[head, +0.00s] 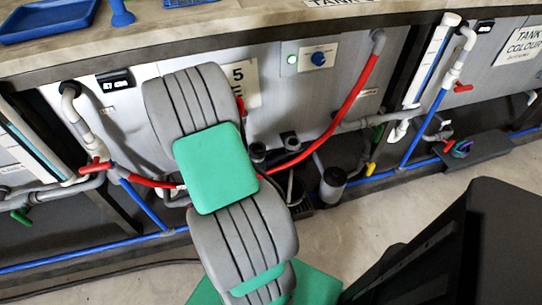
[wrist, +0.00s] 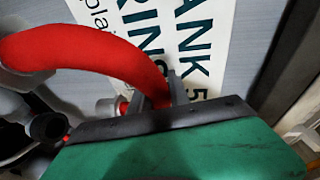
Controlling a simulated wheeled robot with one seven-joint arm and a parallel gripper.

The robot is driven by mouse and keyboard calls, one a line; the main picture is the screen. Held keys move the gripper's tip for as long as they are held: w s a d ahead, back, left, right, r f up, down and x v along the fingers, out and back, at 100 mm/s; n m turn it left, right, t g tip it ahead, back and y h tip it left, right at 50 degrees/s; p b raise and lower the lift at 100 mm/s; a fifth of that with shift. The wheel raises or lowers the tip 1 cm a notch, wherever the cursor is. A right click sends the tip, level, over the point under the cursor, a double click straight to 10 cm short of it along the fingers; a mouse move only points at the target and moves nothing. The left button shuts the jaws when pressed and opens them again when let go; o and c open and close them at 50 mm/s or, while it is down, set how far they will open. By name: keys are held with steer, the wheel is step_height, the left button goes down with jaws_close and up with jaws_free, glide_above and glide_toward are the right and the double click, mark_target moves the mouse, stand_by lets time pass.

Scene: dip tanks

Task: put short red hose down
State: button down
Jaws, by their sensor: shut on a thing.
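A thick red hose (wrist: 95,55) arches in from the left in the wrist view and runs down between my gripper's dark fingers (wrist: 160,92). My gripper is shut on this short red hose, in front of the TANK 5 sign. The hose's lower end is hidden behind the gripper body. In the head view, my arm hides the fingers and most of the hose; only a small bit of red shows beside the arm (head: 240,104).
A longer red hose (head: 352,100) curves down from a grey elbow at the right. Tank fronts have grey pipes, a red valve handle (head: 95,166) and blue pipes (head: 140,200). Blue trays (head: 45,20) lie on the top ledge. A dark low tray (head: 478,150) sits right. Open floor lies in front.

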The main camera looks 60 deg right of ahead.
steer(key=s+d+f+m+g+h+b, duration=0.1)
steer(key=s+d+f+m+g+b, duration=0.15)
steer(key=s+d, duration=0.9)
steer(key=s+d+f+m+g+h+b, duration=0.1)
steer(key=s+d+m+g+b, duration=0.25)
steer(key=s+d, duration=0.8)
steer(key=w+a+f+b, duration=0.2)
steer(key=w+a+f, duration=0.2)
steer(key=f, duration=0.2)
steer(key=w+a+f+n+b, duration=0.1)
steer(key=w+a+f+b, duration=0.1)
steer(key=w+a+f, duration=0.2)
step_height(320, 180, down, 2)
steer(key=shift+w+a+f+g, duration=0.25)
steer(key=shift+w+a+g, duration=0.1)
steer(key=shift+w, duration=0.2)
steer(key=shift+f, duration=0.2)
steer(key=c, duration=1.2)
jaws_free()
steer(key=shift+c, duration=0.2)
steer(key=shift+r, duration=0.1)
